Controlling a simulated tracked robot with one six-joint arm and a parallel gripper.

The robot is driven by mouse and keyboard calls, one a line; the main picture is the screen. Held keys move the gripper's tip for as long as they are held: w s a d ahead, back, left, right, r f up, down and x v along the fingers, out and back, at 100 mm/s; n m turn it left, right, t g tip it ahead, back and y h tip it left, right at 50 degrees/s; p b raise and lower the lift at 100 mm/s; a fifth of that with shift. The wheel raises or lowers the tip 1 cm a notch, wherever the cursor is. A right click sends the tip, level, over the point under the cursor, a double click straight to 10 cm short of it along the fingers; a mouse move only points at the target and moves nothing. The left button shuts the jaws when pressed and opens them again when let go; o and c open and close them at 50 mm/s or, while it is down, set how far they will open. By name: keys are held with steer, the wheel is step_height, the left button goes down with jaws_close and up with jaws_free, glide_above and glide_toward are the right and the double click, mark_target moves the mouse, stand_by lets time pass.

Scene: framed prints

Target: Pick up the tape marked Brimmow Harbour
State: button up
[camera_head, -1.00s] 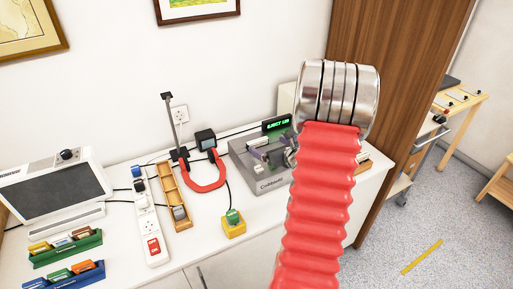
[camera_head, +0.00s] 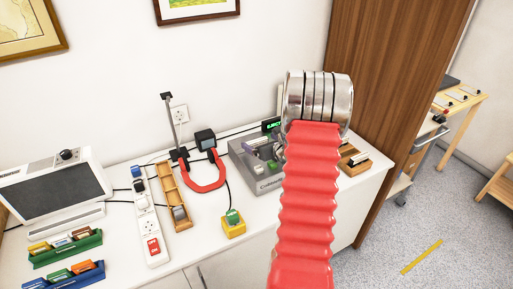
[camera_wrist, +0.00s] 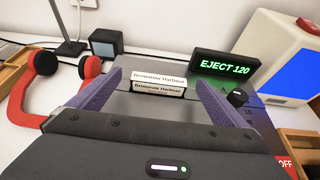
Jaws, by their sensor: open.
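The tape marked Brimmow Harbour (camera_wrist: 158,86) shows in the wrist view as a white-labelled cassette, its name legible on two faces. It sits at the grey deck (camera_wrist: 190,105), whose green display reads EJECT 120. My gripper (camera_wrist: 160,82) is open, with one purple finger on each side of the tape and visible gaps between. I cannot tell how deep the fingertips are. In the head view the deck (camera_head: 262,183) is partly hidden by my red arm, and the tape cannot be made out clearly.
Red headphones (camera_wrist: 38,92) and a small dark box (camera_wrist: 106,42) stand left of the deck. A white unit with a blue screen (camera_wrist: 285,60) stands at right. The head view shows a wooden holder (camera_head: 354,160) and a power strip (camera_head: 150,225) on the counter.

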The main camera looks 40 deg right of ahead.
mark_target(257, 140)
steer(key=x, duration=0.4)
stand_by(0.5)
steer(key=c, duration=1.2)
step_height(257, 140, up, 10)
stand_by(0.7)
